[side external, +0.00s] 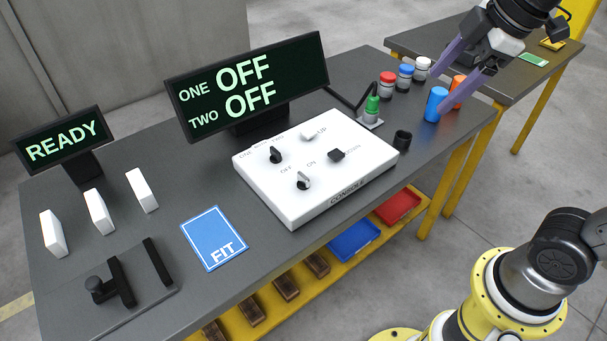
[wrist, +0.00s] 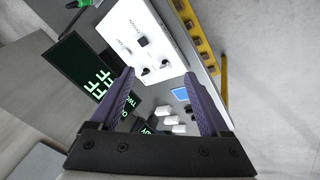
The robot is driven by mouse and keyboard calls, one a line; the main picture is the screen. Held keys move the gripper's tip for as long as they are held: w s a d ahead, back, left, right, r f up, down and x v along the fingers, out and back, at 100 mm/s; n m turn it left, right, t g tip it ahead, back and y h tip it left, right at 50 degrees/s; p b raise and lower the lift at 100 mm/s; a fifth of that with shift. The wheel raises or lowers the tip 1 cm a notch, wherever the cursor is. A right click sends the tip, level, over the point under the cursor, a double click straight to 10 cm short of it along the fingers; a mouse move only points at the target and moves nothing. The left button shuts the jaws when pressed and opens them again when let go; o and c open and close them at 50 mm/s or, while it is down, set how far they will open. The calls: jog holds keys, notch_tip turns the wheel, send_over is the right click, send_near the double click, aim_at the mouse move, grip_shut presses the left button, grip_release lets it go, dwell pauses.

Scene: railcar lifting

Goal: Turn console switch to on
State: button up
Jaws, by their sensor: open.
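The white console (side external: 318,172) lies on the dark table and also shows in the wrist view (wrist: 128,22). It carries a rotary switch (side external: 303,181) with a grey pointer by the OFF and ON labels, and a black knob (side external: 275,155) farther back. A white button (side external: 308,135) by UP and a dark button (side external: 337,155) by DOWN sit on it too. The display (side external: 248,85) reads ONE OFF and TWO OFF. My gripper (side external: 447,82) is open and empty, above the table's right end, well apart from the console. In the wrist view its fingers (wrist: 160,105) are spread.
A READY display (side external: 60,141), white blocks (side external: 98,212) and a blue FIT card (side external: 214,236) are left.

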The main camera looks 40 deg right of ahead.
jog(key=w+a+f+n+g, duration=0.1)
jog(key=w+a+n+g, duration=0.2)
jog(key=w, duration=0.7)
jog(key=n+g, duration=0.2)
jog(key=n, duration=0.3)
send_over(303, 175)
notch_tip(303, 175, down, 15)
notch_tip(303, 175, down, 13)
jog(key=shift+f, duration=0.2)
grip_shut()
